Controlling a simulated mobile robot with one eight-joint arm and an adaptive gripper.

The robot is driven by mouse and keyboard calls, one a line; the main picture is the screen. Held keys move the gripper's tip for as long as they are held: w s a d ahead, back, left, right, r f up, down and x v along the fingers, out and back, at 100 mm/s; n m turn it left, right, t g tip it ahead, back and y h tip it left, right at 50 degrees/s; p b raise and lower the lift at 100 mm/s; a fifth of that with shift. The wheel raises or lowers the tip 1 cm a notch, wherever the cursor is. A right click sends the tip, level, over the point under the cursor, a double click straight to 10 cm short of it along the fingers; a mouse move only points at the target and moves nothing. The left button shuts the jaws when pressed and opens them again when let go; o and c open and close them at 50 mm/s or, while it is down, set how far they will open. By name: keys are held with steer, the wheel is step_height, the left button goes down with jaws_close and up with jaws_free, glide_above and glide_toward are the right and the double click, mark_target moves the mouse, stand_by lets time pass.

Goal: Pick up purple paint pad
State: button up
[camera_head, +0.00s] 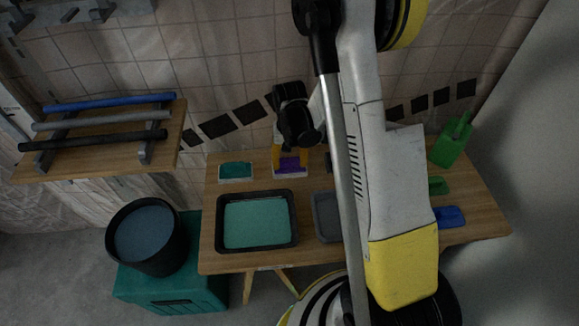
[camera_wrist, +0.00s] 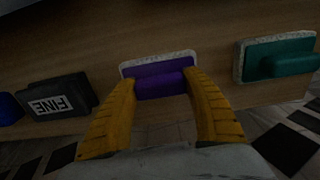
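The purple paint pad (camera_head: 291,166) lies near the back edge of the wooden table, with a purple top and a pale rim. In the wrist view the purple paint pad (camera_wrist: 158,67) is at the centre, its purple handle between the yellow fingers. My gripper (camera_head: 290,163) is over the pad in the head view. In the wrist view my gripper (camera_wrist: 163,88) has its fingers spread apart on both sides of the handle. I cannot tell whether the fingers touch it.
A teal pad (camera_head: 236,170) lies left of the purple one. A dark block marked FINE (camera_wrist: 55,100) lies on its other side. A black tray with teal paint (camera_head: 257,246) stands in front. A green container (camera_head: 453,141) stands at the table's right end.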

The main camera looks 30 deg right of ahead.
mark_target(289, 159)
steer(key=shift+r, duration=0.15)
step_height(289, 159, up, 5)
steer(key=p, duration=0.3)
steer(key=shift+f, duration=0.2)
steer(key=s+d+r+p, duration=0.3)
steer(key=s+d+r, duration=0.3)
steer(key=d, duration=0.4)
steer(key=shift+p, duration=0.4)
steer(key=shift+r, duration=0.1)
steer(key=o, duration=0.3)
steer(key=shift+c, duration=0.7)
